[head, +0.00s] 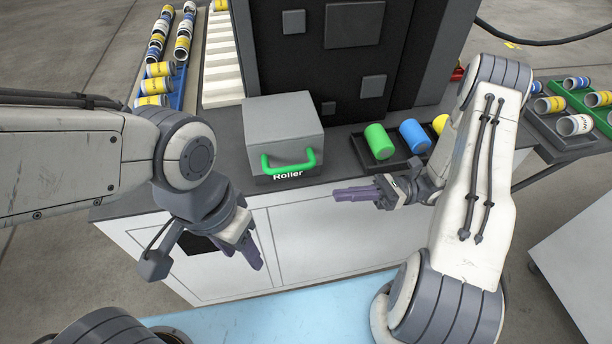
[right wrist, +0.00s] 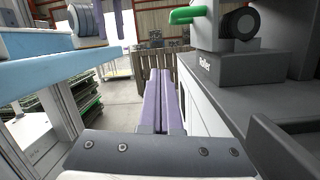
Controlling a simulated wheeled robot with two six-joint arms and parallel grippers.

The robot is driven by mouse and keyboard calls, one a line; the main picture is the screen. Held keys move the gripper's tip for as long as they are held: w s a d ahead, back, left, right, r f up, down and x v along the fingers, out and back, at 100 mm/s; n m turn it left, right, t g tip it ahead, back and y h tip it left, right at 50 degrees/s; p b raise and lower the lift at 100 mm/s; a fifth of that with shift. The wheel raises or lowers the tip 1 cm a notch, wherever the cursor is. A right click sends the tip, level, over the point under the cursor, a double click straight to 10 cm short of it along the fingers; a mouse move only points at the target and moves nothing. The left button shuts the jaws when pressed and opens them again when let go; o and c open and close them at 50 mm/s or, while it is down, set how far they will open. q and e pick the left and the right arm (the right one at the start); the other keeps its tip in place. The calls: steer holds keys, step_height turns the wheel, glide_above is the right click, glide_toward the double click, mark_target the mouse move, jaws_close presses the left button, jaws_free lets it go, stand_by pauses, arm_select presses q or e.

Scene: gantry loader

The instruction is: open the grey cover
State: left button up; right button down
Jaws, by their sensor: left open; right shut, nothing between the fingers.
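The grey cover (head: 282,125) is a box-shaped lid with a green handle (head: 288,163) on its front. It sits down on a dark base lettered "Roller" (head: 288,175) on the counter. In the right wrist view the green handle (right wrist: 187,15) and the base (right wrist: 240,66) show at upper right, with a dark roller end (right wrist: 240,23) above the base. My left gripper (head: 252,256) is open and empty, in front of the counter, below and left of the handle. My right gripper (head: 348,194) is shut and empty, right of and slightly below the handle, not touching it.
A dark tray (head: 362,158) with green, blue and yellow cylinders stands right of the cover. A tall dark machine panel (head: 340,70) rises behind. Racks of cans stand at far left and right. The white cabinet front (head: 330,245) lies below the counter edge.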

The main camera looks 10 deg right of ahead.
steer(key=w+a+r+m+t+p, duration=0.1)
steer(key=w+a+r+p, duration=0.1)
steer(key=a+r, duration=0.3)
steer(key=a+p, duration=0.1)
steer(key=a, duration=0.2)
steer(key=shift+a+r+t+y, duration=0.2)
steer(key=shift+a+t+y, duration=0.1)
stand_by(0.4)
